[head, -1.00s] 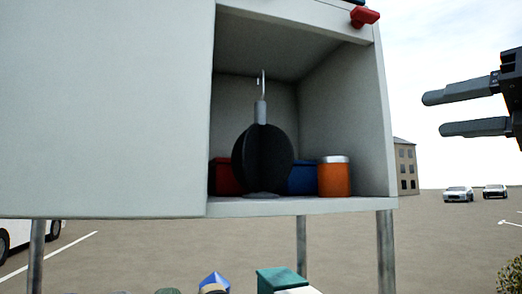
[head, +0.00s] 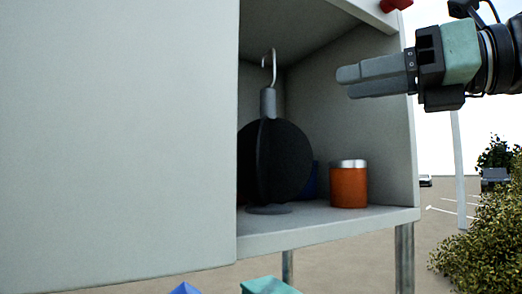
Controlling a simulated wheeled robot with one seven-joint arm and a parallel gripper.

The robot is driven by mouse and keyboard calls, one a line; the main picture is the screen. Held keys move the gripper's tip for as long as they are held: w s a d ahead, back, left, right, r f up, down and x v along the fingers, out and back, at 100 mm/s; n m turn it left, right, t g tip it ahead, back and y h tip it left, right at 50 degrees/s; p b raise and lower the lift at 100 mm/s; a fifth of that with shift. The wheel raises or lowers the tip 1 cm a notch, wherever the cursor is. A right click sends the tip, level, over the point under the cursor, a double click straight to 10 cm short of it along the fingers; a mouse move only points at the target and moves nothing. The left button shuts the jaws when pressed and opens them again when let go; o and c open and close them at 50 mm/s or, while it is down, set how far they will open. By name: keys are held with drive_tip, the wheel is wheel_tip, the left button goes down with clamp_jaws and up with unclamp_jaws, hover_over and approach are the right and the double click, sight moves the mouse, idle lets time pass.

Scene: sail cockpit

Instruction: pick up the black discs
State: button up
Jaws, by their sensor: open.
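The black discs (head: 285,160) are crossed upright plates under a grey stem with a metal hook on top. They stand on a round grey foot on the cabinet shelf, partly hidden on the left by the pale panel. My gripper (head: 342,82) is at the upper right, level with the stem and to the right of it, its fingers pointing left across the cabinet opening. It holds nothing. The fingers overlap in this view, so the gap between them barely shows. The gripper is apart from the discs.
The open cabinet (head: 330,230) stands on metal legs. An orange jar (head: 348,186) with a silver lid sits right of the discs, and a blue item (head: 311,181) is behind them. A large pale panel (head: 120,130) covers the left. Blue and green objects show below.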

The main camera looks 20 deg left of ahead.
sight(275, 101)
drive_tip(key=p+x, duration=0.3)
drive_tip(key=x, duration=0.5)
drive_tip(key=shift+r, duration=0.15)
drive_tip(key=shift+f+p+x, duration=0.15)
drive_tip(key=shift+p+x, duration=0.95)
drive_tip(key=shift+x, duration=0.45)
drive_tip(key=shift+f+p+x, duration=0.2)
drive_tip(key=shift+p+x, duration=0.85)
drive_tip(key=shift+x, duration=0.5)
drive_tip(key=shift+w, duration=0.1)
clamp_jaws()
